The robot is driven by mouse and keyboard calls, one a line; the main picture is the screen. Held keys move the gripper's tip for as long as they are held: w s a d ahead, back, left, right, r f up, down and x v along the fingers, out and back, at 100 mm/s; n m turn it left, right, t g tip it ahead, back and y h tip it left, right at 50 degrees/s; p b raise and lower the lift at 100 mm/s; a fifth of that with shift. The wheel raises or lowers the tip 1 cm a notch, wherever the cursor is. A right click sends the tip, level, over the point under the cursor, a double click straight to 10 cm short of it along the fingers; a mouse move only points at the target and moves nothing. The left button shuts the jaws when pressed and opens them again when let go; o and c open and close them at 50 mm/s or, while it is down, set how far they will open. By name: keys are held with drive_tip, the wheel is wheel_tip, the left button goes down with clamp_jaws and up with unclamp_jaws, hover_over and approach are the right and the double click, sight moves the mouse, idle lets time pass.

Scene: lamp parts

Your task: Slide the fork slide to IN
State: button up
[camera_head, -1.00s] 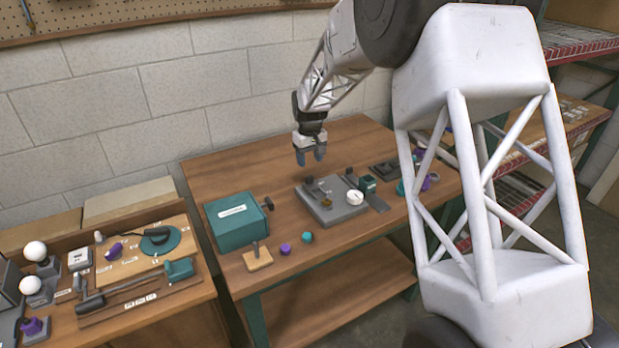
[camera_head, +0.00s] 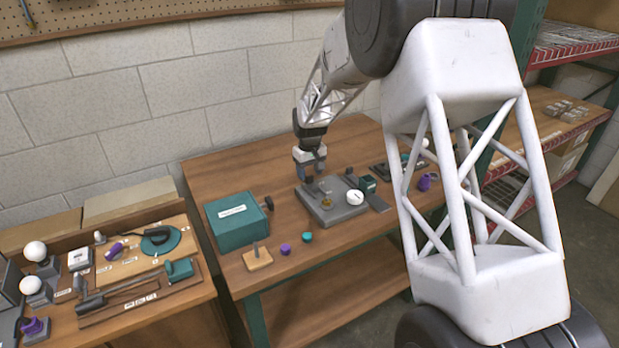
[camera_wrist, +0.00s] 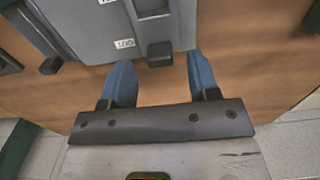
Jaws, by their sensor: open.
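A grey fixture (camera_head: 342,213) lies on the wooden table. It also shows in the wrist view (camera_wrist: 90,28), with a slide track along its near side. I take the dark knob (camera_wrist: 160,54) at the end of this track to be the fork slide's handle. Small white labels (camera_wrist: 124,43) sit beside the track, too small to read surely. My gripper (camera_head: 312,176) is low over the fixture's back left end. In the wrist view my gripper (camera_wrist: 160,76) is open, with a blue finger on each side of the knob and a gap to both. Contact is not visible.
A teal box (camera_head: 238,221) stands left of the fixture. Small purple (camera_head: 285,249) and teal (camera_head: 307,236) pieces lie in front. Bare table lies behind.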

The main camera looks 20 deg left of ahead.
sight(314, 187)
drive_tip(key=shift+f, duration=1.3)
drive_tip(key=shift+c, duration=0.4)
clamp_jaws()
